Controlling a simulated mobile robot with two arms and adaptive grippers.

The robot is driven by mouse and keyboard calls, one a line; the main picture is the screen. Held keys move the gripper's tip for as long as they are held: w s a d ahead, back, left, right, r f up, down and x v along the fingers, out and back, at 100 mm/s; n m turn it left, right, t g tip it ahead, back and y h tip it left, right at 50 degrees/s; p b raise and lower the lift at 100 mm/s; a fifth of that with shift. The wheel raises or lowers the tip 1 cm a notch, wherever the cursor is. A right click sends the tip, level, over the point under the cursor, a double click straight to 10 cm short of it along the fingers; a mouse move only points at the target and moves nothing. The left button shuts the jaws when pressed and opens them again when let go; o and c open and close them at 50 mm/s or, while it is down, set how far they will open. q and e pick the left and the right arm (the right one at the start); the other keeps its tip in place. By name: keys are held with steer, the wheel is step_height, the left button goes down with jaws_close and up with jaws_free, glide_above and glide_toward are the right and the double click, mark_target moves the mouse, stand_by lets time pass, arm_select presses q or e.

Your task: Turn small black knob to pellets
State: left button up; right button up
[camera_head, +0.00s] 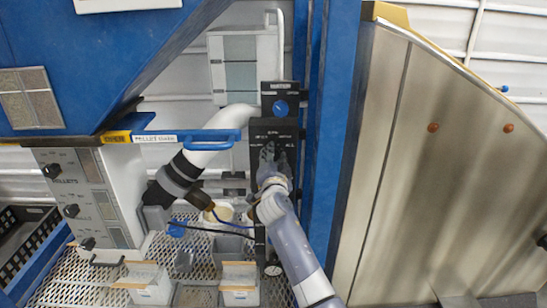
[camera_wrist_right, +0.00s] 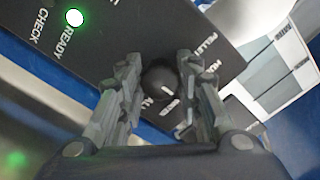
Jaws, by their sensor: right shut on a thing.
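The small black knob (camera_wrist_right: 158,80) sits on a black panel (camera_wrist_right: 105,35) in the right wrist view, between the fingers of my right gripper (camera_wrist_right: 160,88). Its white pointer mark slants to the lower right in that view. The word PELLETS is at the upper right of the knob; other labels around it are partly hidden by the fingers. My right gripper (camera_head: 268,157) is shut on the knob. In the head view it reaches up to the black panel (camera_head: 262,129) and covers the knob. My left gripper is not in view.
A green lamp (camera_wrist_right: 75,17) is lit beside READY. A blue knob (camera_head: 281,108) sits above the panel. A cabinet (camera_head: 75,185) with several black knobs is at left. A white pipe (camera_head: 210,155), a perforated bench (camera_head: 190,270) and a metal hopper (camera_head: 440,150) surround my arm.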

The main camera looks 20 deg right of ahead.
steer(key=shift+n+b, duration=0.5)
steer(key=shift+n, duration=0.1)
steer(key=shift+n+b, duration=0.7)
steer(key=shift+n, duration=0.5)
steer(key=shift+n+b, duration=0.35)
steer(key=shift+n, duration=0.55)
steer(key=n, duration=0.2)
steer(key=shift+n, duration=0.3)
steer(key=n, duration=0.3)
steer(key=shift+r+n+b, duration=0.1)
steer(key=shift+n+b, duration=0.2)
steer(key=shift+n, duration=2.1)
